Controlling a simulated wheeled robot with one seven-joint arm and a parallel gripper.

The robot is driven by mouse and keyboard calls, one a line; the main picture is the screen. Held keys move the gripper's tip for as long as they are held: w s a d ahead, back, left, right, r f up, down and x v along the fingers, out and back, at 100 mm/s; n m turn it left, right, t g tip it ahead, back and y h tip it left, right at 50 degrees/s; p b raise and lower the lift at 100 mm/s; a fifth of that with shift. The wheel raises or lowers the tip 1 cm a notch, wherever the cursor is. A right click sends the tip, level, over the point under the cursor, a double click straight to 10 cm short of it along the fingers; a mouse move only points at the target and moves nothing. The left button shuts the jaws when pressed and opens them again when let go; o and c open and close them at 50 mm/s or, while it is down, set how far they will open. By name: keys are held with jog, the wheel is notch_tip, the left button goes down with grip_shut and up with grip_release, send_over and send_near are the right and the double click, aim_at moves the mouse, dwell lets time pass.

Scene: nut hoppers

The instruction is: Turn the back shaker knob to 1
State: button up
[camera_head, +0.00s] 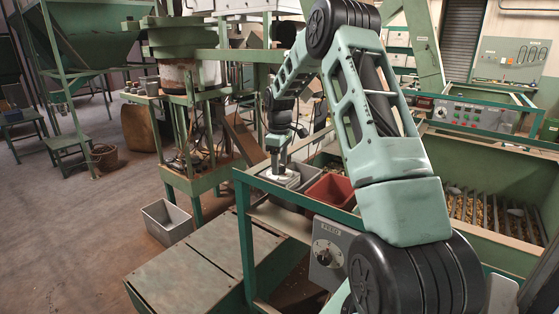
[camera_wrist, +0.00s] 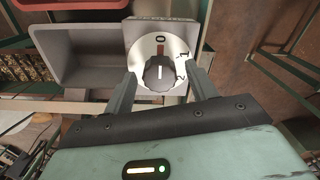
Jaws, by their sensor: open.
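The knob (camera_wrist: 159,74) is black and sits on a round white dial marked 0, 1 and 2, on a grey plate (camera_wrist: 150,29). Its pointer faces the 0 at the top of the dial; the 1 and 2 are to the right. In the wrist view my gripper (camera_wrist: 160,73) is open, with one finger on each side of the knob and gaps to both. I cannot tell whether the fingertips reach down to the knob's depth. In the head view my gripper (camera_head: 278,166) points down at the pale plate (camera_head: 280,176), and the knob is hidden.
A grey bin (camera_wrist: 85,55) lies left of the dial. Another black knob (camera_head: 324,257) is on a grey front box (camera_head: 333,243). Green frame rails (camera_head: 300,195) run close by. A grey tub (camera_head: 167,222) is on the floor.

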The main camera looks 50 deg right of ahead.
jog(key=c, duration=1)
jog(key=m+b, duration=0.1)
jog(key=m, duration=0.4)
jog(key=shift+m, duration=0.4)
jog(key=m+b, duration=0.1)
jog(key=m, duration=0.4)
jog(key=shift+w+m, duration=0.1)
jog(key=shift+m, duration=0.3)
jog(key=o, duration=1)
